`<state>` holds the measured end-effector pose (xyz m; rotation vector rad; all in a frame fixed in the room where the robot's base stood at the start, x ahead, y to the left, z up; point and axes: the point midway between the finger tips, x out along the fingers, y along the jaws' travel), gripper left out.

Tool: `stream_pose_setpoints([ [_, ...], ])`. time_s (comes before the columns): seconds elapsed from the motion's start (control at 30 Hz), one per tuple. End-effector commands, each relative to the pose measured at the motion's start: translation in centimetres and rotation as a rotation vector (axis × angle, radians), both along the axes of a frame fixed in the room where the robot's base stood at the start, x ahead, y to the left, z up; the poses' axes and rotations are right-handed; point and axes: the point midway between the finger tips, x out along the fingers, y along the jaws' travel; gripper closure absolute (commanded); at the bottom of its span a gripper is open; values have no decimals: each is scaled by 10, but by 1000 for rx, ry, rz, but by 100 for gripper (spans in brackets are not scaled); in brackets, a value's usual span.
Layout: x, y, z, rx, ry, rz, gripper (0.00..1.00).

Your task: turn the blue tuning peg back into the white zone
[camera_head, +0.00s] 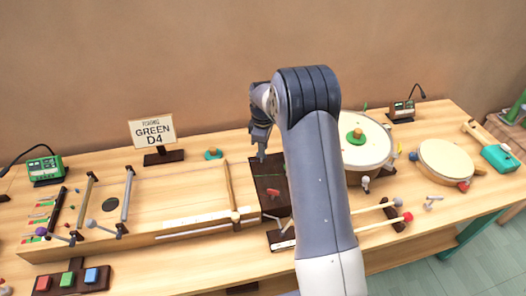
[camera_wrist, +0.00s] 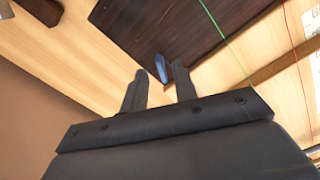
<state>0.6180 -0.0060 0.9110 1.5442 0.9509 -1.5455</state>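A narrow blue peg (camera_wrist: 161,68) shows in the wrist view at the edge of a dark wooden board (camera_wrist: 150,30). My gripper (camera_wrist: 159,80) is open, with its two dark fingers apart and the peg just beyond the gap between their tips. I cannot tell whether either finger touches it. In the head view my gripper (camera_head: 261,150) points down over the back of the dark board (camera_head: 268,168). The blue peg cannot be made out there, and I cannot pick out its white zone in either view.
A long wooden stringed box (camera_head: 180,200) lies left of the board. A sign reading "GREEN D4" (camera_head: 153,130) stands behind it. A drum (camera_head: 365,140) stands to the right, partly behind my arm. Mallets (camera_head: 375,223) lie at the front right. Green and red strings cross the wrist view.

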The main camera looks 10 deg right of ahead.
Motion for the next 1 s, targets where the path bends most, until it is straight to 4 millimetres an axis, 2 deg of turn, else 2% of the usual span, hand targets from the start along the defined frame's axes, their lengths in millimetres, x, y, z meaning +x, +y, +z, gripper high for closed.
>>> stream_pose_setpoints([
  [0.2, 1, 0, 46, 0, -6, 0, 72],
  [0.43, 1, 0, 79, 0, -2, 0, 72],
  [0.63, 0, 0, 87, 0, -1, 0, 72],
  [1.0, 0, 0, 81, 0, 1, 0, 72],
])
